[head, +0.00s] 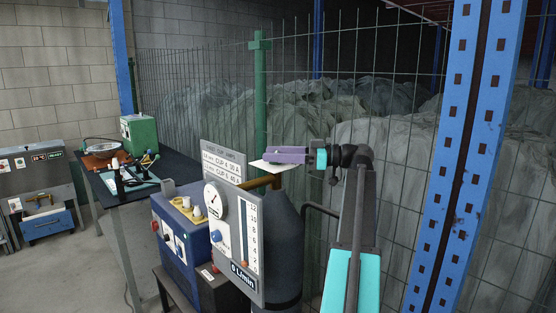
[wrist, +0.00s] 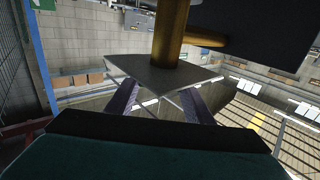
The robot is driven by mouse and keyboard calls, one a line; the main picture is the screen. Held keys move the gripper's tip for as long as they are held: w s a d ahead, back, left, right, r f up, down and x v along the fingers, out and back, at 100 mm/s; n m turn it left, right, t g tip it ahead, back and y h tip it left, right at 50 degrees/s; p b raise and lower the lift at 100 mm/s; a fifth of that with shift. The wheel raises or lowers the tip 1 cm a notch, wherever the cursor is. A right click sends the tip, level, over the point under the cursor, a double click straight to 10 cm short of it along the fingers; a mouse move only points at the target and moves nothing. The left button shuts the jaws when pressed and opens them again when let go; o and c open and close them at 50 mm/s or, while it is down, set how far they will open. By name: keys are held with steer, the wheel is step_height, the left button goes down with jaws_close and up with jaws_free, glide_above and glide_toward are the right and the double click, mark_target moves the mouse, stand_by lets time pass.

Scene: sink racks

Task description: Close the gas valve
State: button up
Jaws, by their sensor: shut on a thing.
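The gas valve shows as a pale, flat, pointed plate handle (head: 273,166) with a brass stem and pipe (head: 262,182) beside it, above the dark gas cylinder (head: 284,235). My gripper (head: 284,155) reaches in from the right, its purple fingers at the plate. In the wrist view the grey plate (wrist: 150,70) lies across both fingertips (wrist: 162,88), with the thick brass stem (wrist: 171,30) at its middle. My gripper is shut on the plate handle. The exact finger contact is partly hidden by the plate.
A gauge panel (head: 238,240) and blue welding unit (head: 182,240) stand left of the cylinder. A wire fence (head: 300,60) is close behind, and a blue perforated post (head: 465,150) stands right. A dark workbench (head: 115,190) with tools is further left. Open floor lies at far left.

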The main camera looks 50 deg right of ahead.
steer(key=shift+n+g+y, duration=0.5)
steer(key=shift+y, duration=0.1)
steer(key=o, duration=1)
steer(key=shift+o, duration=0.2)
steer(key=b+v, duration=0.2)
steer(key=v, duration=1.1)
steer(key=shift+s+d, duration=0.2)
steer(key=shift+s, duration=0.15)
